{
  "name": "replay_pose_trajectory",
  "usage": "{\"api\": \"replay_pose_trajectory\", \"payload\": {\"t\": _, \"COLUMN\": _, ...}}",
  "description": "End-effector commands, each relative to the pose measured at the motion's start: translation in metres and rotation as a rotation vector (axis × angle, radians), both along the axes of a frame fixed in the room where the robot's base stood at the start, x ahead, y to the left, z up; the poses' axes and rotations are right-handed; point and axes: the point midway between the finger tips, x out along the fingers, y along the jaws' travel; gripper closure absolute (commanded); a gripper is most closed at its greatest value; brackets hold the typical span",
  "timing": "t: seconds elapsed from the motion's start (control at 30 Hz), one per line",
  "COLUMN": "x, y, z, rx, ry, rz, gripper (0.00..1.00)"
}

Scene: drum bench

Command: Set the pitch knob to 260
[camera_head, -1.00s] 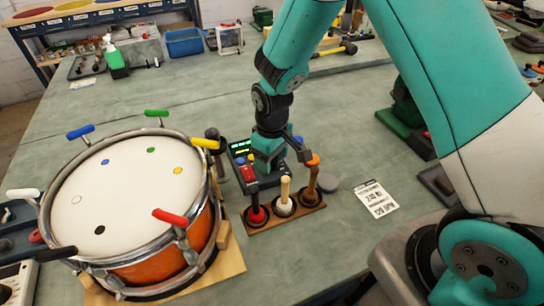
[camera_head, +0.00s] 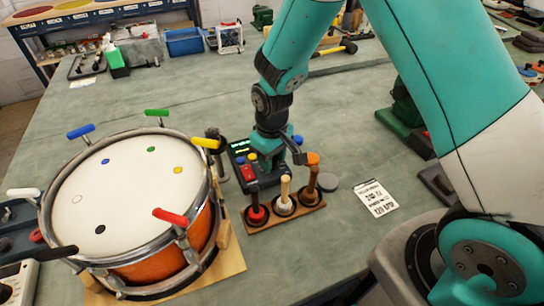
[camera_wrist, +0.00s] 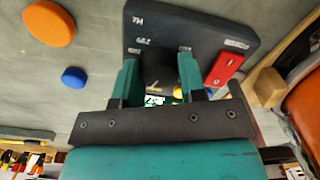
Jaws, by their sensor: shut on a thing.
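The control box (camera_head: 240,170) is a dark unit on the bench to the right of the drum, with a lit green display, a red part and small coloured buttons. In the wrist view the box's dark panel (camera_wrist: 205,22) shows printed markings, including "Hz" and "220". The pitch knob (camera_wrist: 160,66) is black and round, and my gripper (camera_wrist: 160,88) is shut on it, one teal finger on each side. In the head view my gripper (camera_head: 265,162) points down over the box and hides the knob. I cannot read a pointer setting on the knob.
A wooden rack (camera_head: 255,226) with several upright mallets stands just in front of the box. The drum (camera_head: 130,205) with coloured pegs is close on the left. A white printed card (camera_head: 376,198) lies to the right.

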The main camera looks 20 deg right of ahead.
Motion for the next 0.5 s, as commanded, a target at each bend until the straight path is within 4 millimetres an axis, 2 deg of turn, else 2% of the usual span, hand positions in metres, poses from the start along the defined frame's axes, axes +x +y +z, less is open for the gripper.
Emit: {"api": "replay_pose_trajectory", "payload": {"t": 0.5, "x": 0.0005, "y": -0.0004, "z": 0.0007, "rx": -0.001, "ry": -0.001, "rz": -0.326, "gripper": 0.86}}
